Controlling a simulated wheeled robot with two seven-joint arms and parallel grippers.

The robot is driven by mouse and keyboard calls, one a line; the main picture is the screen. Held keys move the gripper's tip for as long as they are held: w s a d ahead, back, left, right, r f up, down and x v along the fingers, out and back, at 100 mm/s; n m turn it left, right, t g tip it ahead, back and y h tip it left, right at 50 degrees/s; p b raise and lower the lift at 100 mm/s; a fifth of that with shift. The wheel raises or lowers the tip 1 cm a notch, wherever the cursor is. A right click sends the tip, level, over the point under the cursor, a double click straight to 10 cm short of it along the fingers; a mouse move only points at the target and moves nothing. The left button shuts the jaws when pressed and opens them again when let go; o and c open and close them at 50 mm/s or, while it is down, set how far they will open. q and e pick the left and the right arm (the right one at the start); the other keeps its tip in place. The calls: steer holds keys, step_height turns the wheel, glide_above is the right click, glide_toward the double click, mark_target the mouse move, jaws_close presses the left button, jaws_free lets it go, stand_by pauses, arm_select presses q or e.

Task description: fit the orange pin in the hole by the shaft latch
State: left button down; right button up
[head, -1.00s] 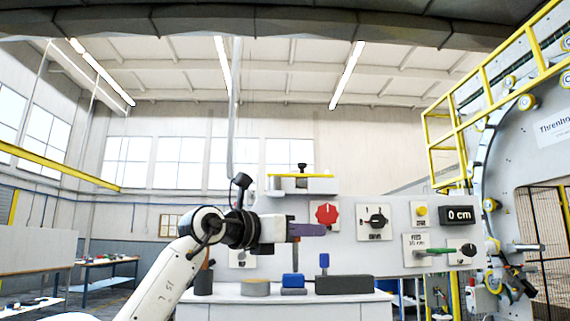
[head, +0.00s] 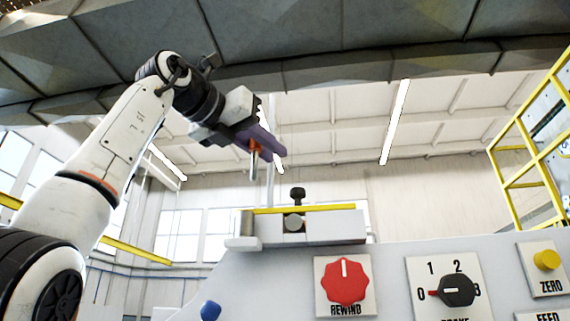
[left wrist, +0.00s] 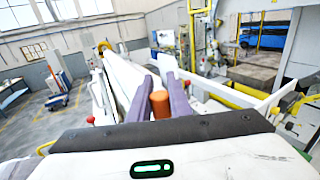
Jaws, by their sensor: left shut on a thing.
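My left gripper (head: 266,148) has purple fingers and is shut on the orange pin (head: 255,146), whose thin lower end points down. In the left wrist view the pin (left wrist: 160,104) stands between the two fingers (left wrist: 161,78). The shaft latch, a black knob (head: 297,194) on a grey block with a yellow bar (head: 305,209), sits on top of the machine panel. The gripper and pin are above and left of it in the picture, apart from it. I cannot make out the hole. My right gripper is not in view.
Below the latch, the panel carries a red rewind knob (head: 346,283), a black rotary switch (head: 457,290) and a yellow zero button (head: 547,260). A yellow railing (head: 529,130) stands at the right. The air between gripper and latch looks clear.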

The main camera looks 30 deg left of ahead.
mark_target(252, 169)
arm_select(q)
steer(key=shift+s+r, duration=0.3)
steer(key=shift+s, duration=0.45)
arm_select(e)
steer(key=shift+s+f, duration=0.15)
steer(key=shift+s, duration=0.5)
